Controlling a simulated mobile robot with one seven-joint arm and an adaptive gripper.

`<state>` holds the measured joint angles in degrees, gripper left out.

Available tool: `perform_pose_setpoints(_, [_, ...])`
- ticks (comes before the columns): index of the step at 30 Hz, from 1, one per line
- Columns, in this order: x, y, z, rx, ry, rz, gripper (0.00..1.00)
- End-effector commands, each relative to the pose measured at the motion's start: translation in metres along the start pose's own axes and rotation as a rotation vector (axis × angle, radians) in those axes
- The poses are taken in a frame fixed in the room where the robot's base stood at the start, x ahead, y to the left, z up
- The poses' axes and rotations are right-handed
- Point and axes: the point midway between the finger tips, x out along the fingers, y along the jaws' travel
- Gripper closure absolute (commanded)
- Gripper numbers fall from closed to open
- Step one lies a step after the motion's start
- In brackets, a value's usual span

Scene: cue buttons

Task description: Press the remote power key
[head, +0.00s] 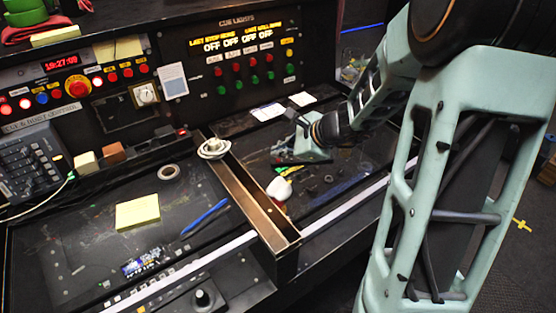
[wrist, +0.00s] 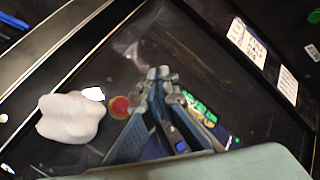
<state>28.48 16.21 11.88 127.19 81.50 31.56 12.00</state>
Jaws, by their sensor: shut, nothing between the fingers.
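My gripper (wrist: 160,76) is shut and empty in the wrist view, its fingertips together over the dark desk top. In the head view my gripper (head: 279,152) is low over the right part of the desk, beyond a white lump. A small round red piece (wrist: 120,107) lies left of the fingers in the wrist view, apart from the tips. Small green pieces (wrist: 200,108) show just right of the fingers. I cannot make out a remote or its power key for certain; the fingers hide part of the desk between these pieces.
The white lump (head: 280,188) also shows in the wrist view (wrist: 71,117). A raised brown divider (head: 245,190) stands left of my gripper. Paper cards (head: 268,112) lie at the back. A yellow pad (head: 138,212) and blue pen (head: 205,217) lie left.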

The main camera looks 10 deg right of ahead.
Motion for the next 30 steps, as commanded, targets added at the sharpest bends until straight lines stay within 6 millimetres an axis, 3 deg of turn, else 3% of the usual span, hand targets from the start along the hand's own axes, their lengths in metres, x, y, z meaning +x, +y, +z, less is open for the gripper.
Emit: perform_pose_setpoints(30, [0.0058,0.0041,-0.0043,0.000,0.000,0.000,1.00])
